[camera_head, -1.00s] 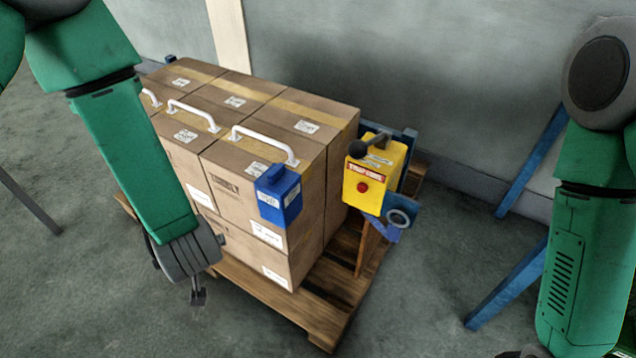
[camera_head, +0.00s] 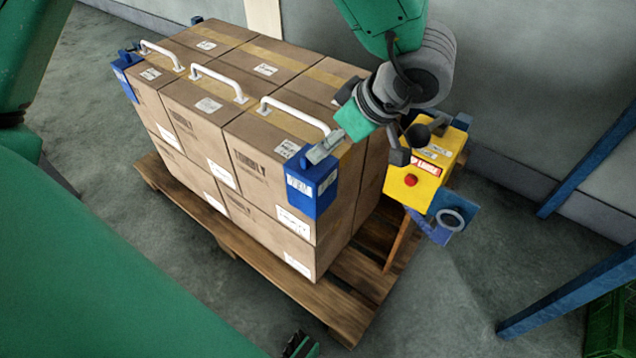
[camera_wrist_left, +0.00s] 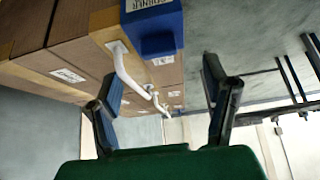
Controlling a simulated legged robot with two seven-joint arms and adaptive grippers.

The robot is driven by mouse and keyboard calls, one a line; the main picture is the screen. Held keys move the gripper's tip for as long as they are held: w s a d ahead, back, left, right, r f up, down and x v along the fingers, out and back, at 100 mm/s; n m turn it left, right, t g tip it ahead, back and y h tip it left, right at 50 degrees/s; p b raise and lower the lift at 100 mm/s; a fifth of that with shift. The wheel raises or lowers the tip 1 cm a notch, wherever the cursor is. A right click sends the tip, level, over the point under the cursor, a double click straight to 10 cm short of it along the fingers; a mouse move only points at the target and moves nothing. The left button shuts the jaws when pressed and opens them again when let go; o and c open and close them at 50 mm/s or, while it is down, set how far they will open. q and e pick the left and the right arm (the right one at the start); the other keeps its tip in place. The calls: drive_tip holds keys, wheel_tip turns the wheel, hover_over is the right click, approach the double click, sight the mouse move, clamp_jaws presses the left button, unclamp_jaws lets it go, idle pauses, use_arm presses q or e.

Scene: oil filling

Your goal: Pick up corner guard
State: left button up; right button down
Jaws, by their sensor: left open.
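A blue corner guard (camera_head: 312,187) with a white label sits on the near right top corner of the carton stack. Another blue corner guard (camera_head: 124,78) sits at the far left corner. My left gripper (camera_head: 360,152) reaches down at the stack's right end. One fingertip overlaps the near guard's top in the head view; I cannot tell whether it touches. In the left wrist view the open jaws (camera_wrist_left: 165,100) have nothing between the pads, and the guard (camera_wrist_left: 152,32) lies ahead of them. A dark jaw tip, apparently my right gripper (camera_head: 302,346), shows at the bottom edge.
Brown cartons (camera_head: 195,145) with white handles (camera_head: 215,82) stand on a wooden pallet (camera_head: 300,300). A yellow box (camera_head: 420,190) with a red button and dark lever stands close to the right. Blue posts (camera_head: 570,290) are further right. The floor in front is clear.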

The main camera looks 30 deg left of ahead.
sight(321, 168)
use_arm(q)
drive_tip(key=x, duration=0.2)
drive_tip(key=shift+a+f+b, duration=0.25)
drive_tip(key=shift+f+b, duration=0.05)
drive_tip(key=shift+b, duration=0.05)
drive_tip(key=shift+a+f, duration=0.35)
drive_tip(key=shift+a, duration=0.1)
drive_tip(key=b+x, duration=0.2)
drive_tip(key=x, duration=0.1)
drive_tip(key=b+x, duration=0.1)
drive_tip(key=shift+w+a+f, duration=0.1)
drive_tip(key=shift+w+f, duration=0.2)
drive_tip(key=shift+f, duration=0.1)
drive_tip(key=shift+r, duration=0.1)
clamp_jaws()
